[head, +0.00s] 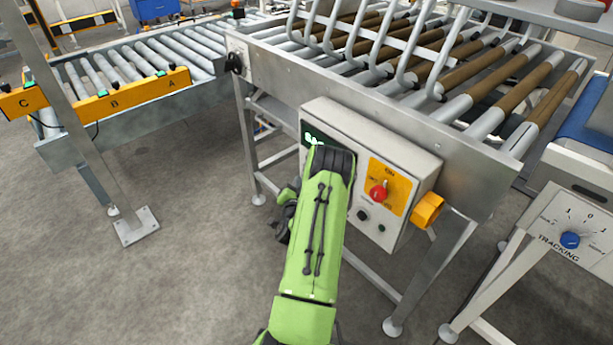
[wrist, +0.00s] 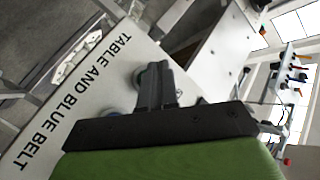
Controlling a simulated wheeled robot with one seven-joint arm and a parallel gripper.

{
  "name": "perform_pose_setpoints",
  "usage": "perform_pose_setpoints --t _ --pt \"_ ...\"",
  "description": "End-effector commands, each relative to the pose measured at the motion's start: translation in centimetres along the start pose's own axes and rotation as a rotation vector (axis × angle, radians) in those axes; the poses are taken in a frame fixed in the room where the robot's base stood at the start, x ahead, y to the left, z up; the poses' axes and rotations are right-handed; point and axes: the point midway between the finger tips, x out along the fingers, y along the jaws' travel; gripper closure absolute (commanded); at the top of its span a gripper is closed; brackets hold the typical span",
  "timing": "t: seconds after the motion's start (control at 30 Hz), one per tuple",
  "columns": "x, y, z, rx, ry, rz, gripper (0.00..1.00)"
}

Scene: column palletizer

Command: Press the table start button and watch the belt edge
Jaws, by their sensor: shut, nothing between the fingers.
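A pale control box (head: 345,150) hangs on the side of the roller table (head: 300,75). My green arm covers part of this front. My gripper (head: 284,215) shows dark beside the arm, left of the box, partly hidden. In the wrist view its shut, empty fingers (wrist: 154,84) stand before a white panel (wrist: 62,112) lettered "TABLE AND BLUE BELT".
A blue belt (head: 588,125) lies at the right edge, above a panel marked "TRACKING" with a blue knob (head: 570,240). A yellow-orange part (head: 427,210) sticks out at the box's right. A roller conveyor (head: 140,65) stands at left. Floor (head: 170,290) is clear front left.

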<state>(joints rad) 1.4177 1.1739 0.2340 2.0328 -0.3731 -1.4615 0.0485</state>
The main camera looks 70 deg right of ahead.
Motion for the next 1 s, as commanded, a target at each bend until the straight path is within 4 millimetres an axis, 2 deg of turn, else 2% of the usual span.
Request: perform_pose_setpoints --t 1.0 --pt "0.89 0.66 -0.67 0.000 0.001 0.000 1.00"
